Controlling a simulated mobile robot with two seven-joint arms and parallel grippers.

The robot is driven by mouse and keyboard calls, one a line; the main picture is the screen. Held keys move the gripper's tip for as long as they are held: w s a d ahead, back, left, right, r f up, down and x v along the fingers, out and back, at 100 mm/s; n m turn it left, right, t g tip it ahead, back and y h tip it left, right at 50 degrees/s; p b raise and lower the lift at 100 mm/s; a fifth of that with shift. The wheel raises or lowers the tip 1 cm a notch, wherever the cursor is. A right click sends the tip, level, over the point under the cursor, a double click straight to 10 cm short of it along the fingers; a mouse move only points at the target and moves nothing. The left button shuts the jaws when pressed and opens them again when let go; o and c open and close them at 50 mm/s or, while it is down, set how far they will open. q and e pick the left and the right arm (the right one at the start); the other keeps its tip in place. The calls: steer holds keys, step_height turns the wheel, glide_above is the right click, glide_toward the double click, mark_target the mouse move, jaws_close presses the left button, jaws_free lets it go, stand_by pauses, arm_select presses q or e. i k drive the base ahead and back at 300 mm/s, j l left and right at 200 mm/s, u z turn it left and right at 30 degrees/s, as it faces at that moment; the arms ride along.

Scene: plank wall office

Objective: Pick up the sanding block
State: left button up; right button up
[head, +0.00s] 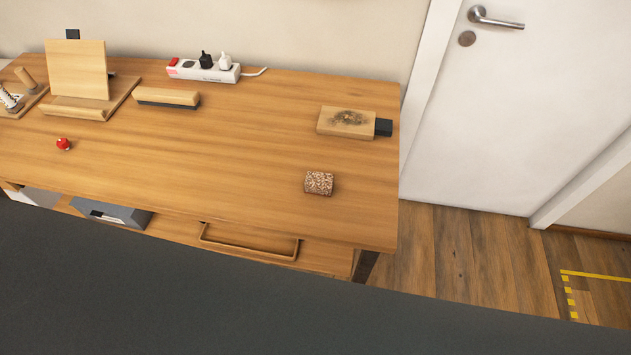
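A small brown, speckled block (319,183) lies on the wooden desk (230,150), toward its front right. It looks like the sanding block, with a coarse, cork-like surface. Nothing touches it, and the desk around it is bare. Neither of my grippers shows in the head view.
A wooden block with a dark patch (345,121) and a black end piece lies behind it. A wood-backed eraser (167,97), a power strip (203,69), a wooden stand (77,70) and a small red object (63,144) are farther left. A door (520,110) is at right.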

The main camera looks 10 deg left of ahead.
mark_target(319, 183)
steer(key=l+u, duration=0.2)
steer(key=l, duration=0.35)
steer(key=l+u, duration=0.2)
steer(key=l, duration=0.35)
steer(key=l+u, duration=0.2)
steer(key=l, duration=0.35)
steer(key=k+l+u, duration=0.2)
steer(key=l, duration=0.35)
steer(key=i, duration=0.05)
